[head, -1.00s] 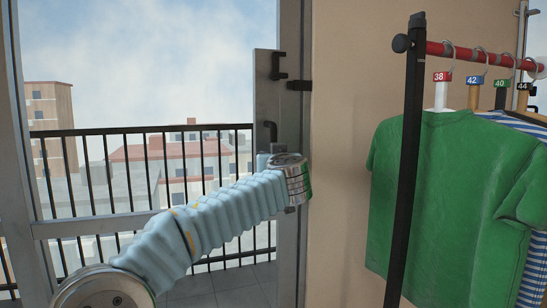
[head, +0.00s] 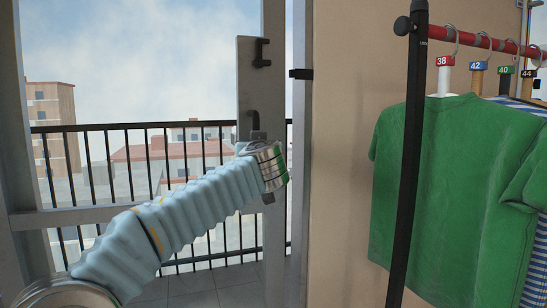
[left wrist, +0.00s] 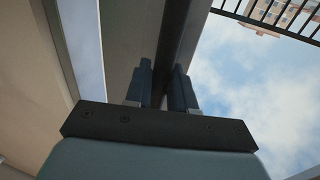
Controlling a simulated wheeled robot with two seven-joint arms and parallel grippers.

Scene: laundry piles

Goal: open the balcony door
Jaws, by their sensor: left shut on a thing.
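The balcony door (head: 274,95) is a grey-framed glass door at the left of the head view. It stands slightly ajar, with a narrow gap between its right edge and the door frame (head: 299,150). Its black handle (head: 253,120) sits on a grey plate near that edge. My left gripper is at the handle, largely hidden behind my own wrist in the head view. In the left wrist view its two dark fingers (left wrist: 160,88) are closed around a dark bar, which looks like the handle. My right gripper is out of view.
A clothes rack (head: 410,150) with a green T-shirt (head: 440,190) and striped clothing stands at right, before a beige wall (head: 345,150). A black catch (head: 301,74) juts from the door frame. Beyond the glass are a tiled balcony floor and a black railing (head: 150,127).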

